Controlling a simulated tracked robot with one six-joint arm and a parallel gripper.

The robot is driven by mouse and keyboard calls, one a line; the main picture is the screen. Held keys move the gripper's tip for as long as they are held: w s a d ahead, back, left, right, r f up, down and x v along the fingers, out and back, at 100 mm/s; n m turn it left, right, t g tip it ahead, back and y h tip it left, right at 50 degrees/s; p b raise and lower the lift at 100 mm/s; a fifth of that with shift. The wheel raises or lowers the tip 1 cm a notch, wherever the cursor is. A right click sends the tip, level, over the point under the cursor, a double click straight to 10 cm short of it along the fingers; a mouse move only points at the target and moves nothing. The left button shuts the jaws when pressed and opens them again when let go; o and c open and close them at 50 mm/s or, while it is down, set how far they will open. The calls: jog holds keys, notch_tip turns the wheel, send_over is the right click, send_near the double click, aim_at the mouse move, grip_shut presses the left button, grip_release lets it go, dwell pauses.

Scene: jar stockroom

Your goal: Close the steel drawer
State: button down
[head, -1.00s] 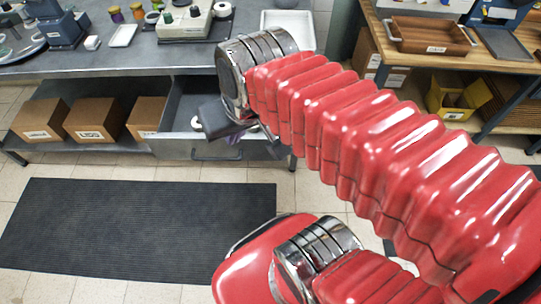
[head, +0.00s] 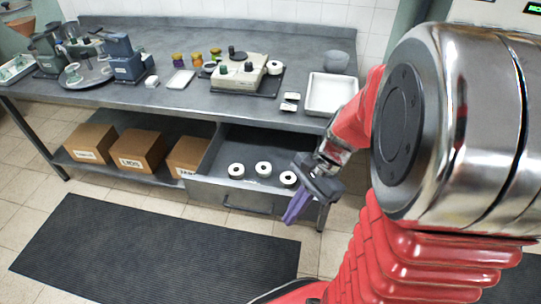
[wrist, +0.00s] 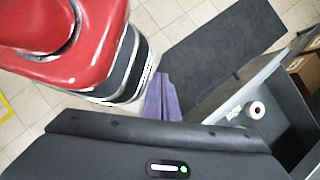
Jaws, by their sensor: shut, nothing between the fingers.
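The steel drawer (head: 213,193) under the grey workbench stands open in the head view, pulled out toward me. Its dark bar handle (head: 248,208) is on the front panel. Three white rolls (head: 263,168) lie inside it. My gripper (head: 292,214) has purple fingers, shut and empty, pointing down and to the left in front of the drawer's right end. I cannot tell whether it touches the front. In the wrist view the fingers (wrist: 161,90) show apart from the drawer (wrist: 285,105), which is at the right with one roll visible inside.
Cardboard boxes (head: 137,150) stand on the low shelf left of the drawer. A black ribbed mat (head: 150,250) lies on the floor in front. The workbench top (head: 180,99) carries a scale, small jars and a white tray (head: 331,95). My arm hides the right side.

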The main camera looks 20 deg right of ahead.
aim_at(301, 218)
jog(key=s+d+f+m+t+y, duration=0.1)
jog(key=d+f+m+t, duration=0.3)
jog(key=m, duration=0.6)
jog(key=s+d+f+m+t+y, duration=0.1)
jog(key=d+f+m+t+y, duration=0.2)
jog(key=f+m, duration=0.5)
jog(key=s+d+f+m+t+y, duration=0.1)
jog(key=d+f+m+t, duration=0.4)
jog(key=m, duration=0.7)
jog(key=f+t, duration=0.2)
jog(key=shift+d+t+y, duration=0.3)
jog(key=shift+y, duration=0.1)
jog(key=shift+a+r, duration=0.1)
jog(key=w+a, duration=0.1)
jog(key=w, duration=0.2)
jog(key=w+a, duration=0.2)
jog(key=w, duration=0.1)
jog(key=w+a, duration=0.1)
jog(key=w, duration=0.3)
jog(key=shift+w+a, duration=0.1)
jog(key=shift+a, duration=0.1)
jog(key=shift+w+d, duration=0.25)
jog(key=shift+w, duration=0.1)
